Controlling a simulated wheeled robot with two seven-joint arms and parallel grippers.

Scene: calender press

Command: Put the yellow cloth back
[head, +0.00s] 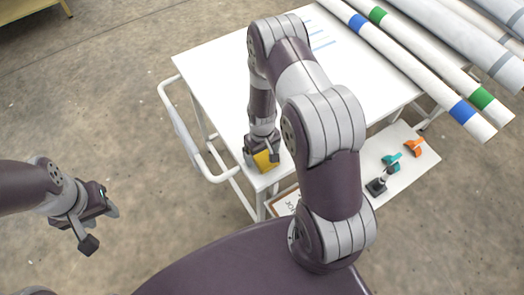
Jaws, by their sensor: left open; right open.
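The yellow cloth (266,161) lies at the near left corner of the white cart top (215,75), small and partly hidden by my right gripper. My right gripper (262,156) points down right at the cloth, its jaws open with dark fingertips on either side of it. I cannot tell whether the fingers touch the cloth. My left gripper (99,228) is open and empty over the bare floor, well left of the cart.
The cart has a white handle rail (180,130) on its left. Long white rolls (410,60) with blue and green bands lie along the right. A lower shelf (385,150) holds a teal clamp (391,160), an orange clamp (414,147) and a dark tool (376,187). The left floor is clear.

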